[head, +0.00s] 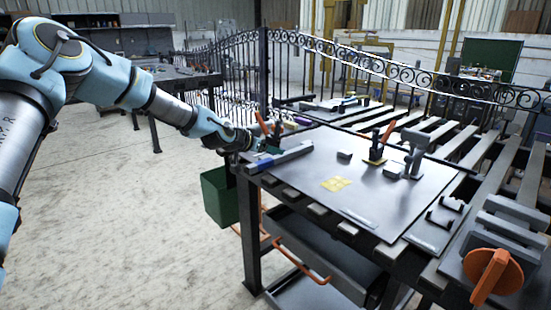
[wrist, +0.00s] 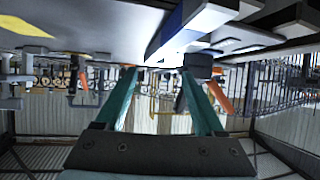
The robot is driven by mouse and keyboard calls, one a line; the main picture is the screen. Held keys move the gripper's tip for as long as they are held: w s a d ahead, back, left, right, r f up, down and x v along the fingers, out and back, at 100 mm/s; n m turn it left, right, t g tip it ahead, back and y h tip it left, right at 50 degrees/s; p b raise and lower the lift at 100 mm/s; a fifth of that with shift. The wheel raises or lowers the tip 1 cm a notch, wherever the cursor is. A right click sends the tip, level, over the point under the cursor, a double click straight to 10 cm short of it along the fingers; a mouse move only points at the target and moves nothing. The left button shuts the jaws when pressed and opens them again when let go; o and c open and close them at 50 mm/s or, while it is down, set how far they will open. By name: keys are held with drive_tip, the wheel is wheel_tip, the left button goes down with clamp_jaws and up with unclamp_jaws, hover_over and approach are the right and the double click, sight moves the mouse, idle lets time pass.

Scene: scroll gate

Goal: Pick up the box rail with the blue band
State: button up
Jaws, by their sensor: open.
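The box rail with the blue band (head: 286,156) is a long, light grey bar lying on the dark table plate near its left edge. In the wrist view, which looks upside down, the rail (wrist: 205,20) runs away from the camera, with the blue band showing on its side. My gripper (head: 266,147) is at the rail's far side near the table's left corner in the head view. In the wrist view my gripper (wrist: 158,74) shows two green fingers spread apart with nothing between them. The rail's end appears close to the fingertips; I cannot tell whether they touch.
An orange-handled clamp (head: 263,124) stands close behind my gripper. Another orange-handled clamp (head: 378,148), small dark blocks (head: 345,155) and a grey post fixture (head: 413,150) stand farther right. A yellow patch (head: 336,184) marks the plate. A green bin (head: 218,197) hangs at the table's left.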

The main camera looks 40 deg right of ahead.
sight(283, 157)
drive_tip(key=shift+f+p+x, duration=0.25)
drive_tip(key=shift+p+x, duration=1.15)
drive_tip(key=shift+x, duration=2.3)
drive_tip(key=shift+s+a, duration=0.15)
drive_tip(key=shift+c, duration=0.3)
clamp_jaws()
drive_tip(key=shift+r, duration=0.1)
